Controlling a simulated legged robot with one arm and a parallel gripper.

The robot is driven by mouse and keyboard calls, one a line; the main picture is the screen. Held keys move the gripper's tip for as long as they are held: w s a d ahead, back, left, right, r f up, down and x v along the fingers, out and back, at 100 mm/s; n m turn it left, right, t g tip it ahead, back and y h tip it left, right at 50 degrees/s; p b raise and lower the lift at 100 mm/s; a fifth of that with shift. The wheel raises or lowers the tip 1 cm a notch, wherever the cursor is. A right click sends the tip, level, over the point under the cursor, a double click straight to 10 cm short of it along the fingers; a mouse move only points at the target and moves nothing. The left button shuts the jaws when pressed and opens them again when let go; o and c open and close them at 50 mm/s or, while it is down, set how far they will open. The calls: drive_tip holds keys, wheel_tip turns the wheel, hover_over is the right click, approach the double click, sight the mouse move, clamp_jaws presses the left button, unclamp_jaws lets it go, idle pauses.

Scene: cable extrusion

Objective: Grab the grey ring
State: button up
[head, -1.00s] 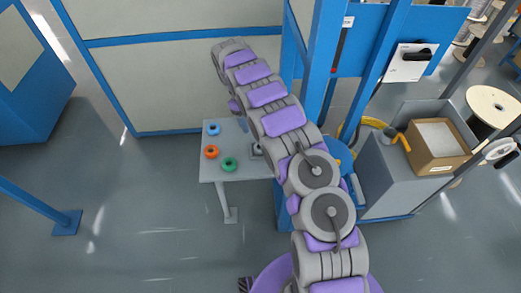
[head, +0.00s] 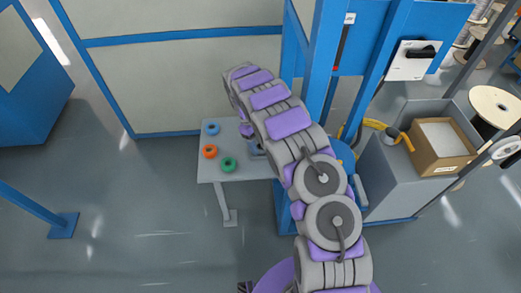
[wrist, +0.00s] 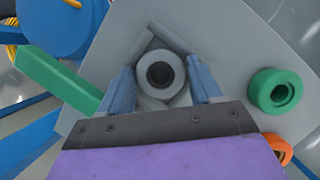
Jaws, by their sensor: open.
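The grey ring (wrist: 160,73) lies on the small grey table in the wrist view, with a dark hole in its middle. My gripper (wrist: 162,80) is open, and its two blue fingers reach forward on the left and right of the ring. I cannot tell whether either finger touches the ring. In the head view, my arm hides the grey ring, and part of my gripper (head: 257,149) shows low over the table's right part.
The grey table (head: 235,171) also holds a blue ring (head: 213,129), an orange ring (head: 210,151) and a green ring (head: 228,164) to the left. A blue frame post (head: 320,75) stands close to the right. A green bar (wrist: 55,82) shows at the wrist view's left.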

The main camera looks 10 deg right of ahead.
drive_tip(key=shift+f, duration=0.1)
drive_tip(key=shift+c, duration=0.4)
drive_tip(key=c, duration=0.6)
